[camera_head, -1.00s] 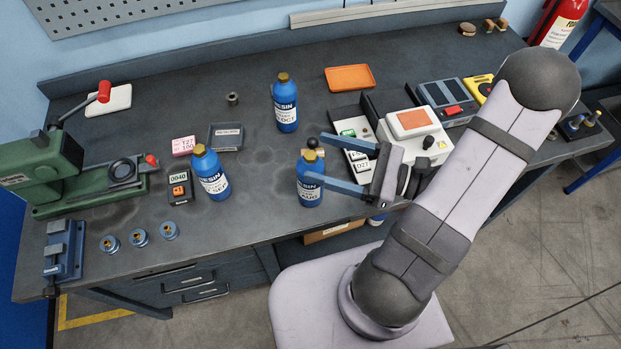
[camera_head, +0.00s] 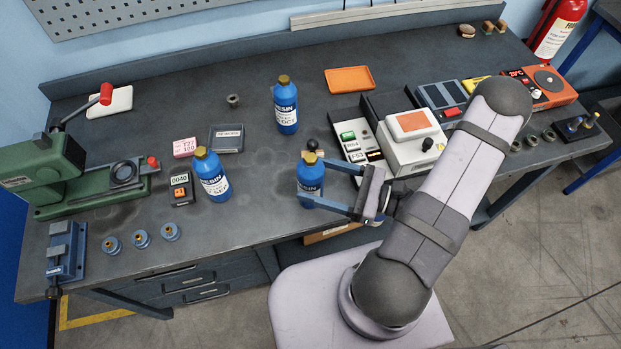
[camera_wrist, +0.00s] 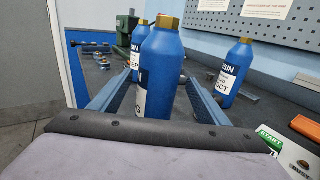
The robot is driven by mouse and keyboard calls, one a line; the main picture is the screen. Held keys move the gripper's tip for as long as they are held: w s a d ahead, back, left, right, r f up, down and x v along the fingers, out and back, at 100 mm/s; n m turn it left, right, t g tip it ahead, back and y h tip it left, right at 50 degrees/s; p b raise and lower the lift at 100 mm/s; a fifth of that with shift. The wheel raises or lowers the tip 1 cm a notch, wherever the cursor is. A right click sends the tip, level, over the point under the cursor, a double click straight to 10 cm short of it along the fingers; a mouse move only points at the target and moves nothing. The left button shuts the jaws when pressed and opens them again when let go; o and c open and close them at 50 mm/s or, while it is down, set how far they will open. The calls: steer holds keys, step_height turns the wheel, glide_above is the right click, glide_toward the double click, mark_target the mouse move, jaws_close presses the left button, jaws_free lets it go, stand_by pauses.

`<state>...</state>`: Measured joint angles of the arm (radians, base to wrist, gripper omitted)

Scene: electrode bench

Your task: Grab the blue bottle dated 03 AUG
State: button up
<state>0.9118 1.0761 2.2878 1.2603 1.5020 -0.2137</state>
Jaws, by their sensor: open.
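Three blue resin bottles with brass caps stand upright on the bench. The front bottle (camera_head: 311,172) is partly behind my fingers. In the wrist view the nearest bottle (camera_wrist: 165,72) stands between my two fingers, its label turned to the left and its date not clearly legible. A left bottle (camera_head: 212,174) and a back bottle (camera_head: 286,108) stand apart from it; the back bottle's label appears to read OCT. My gripper (camera_head: 304,177) is open, with one finger on each side of the front bottle. Contact with the bottle cannot be made out.
A small black timer (camera_head: 181,188) and a grey box (camera_head: 226,138) are near the left bottle. An orange tray (camera_head: 349,79) lies behind.

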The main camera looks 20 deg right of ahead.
mark_target(300, 175)
steer(key=shift+w+a+r+p, duration=0.25)
steer(key=shift+a+p, duration=0.25)
steer(key=shift+a, duration=0.1)
steer(key=p+x, duration=0.1)
steer(key=x, duration=0.2)
steer(key=shift+s+p, duration=0.1)
steer(key=shift+p, duration=0.3)
steer(key=shift+w+a+f, duration=0.1)
steer(key=shift+w+a, duration=0.3)
steer(key=shift+a, duration=0.1)
steer(key=shift+c, duration=0.5)
steer(key=c, duration=1.5)
steer(key=shift+o, duration=0.2)
step_height(300, 175, up, 10)
steer(key=b, duration=0.1)
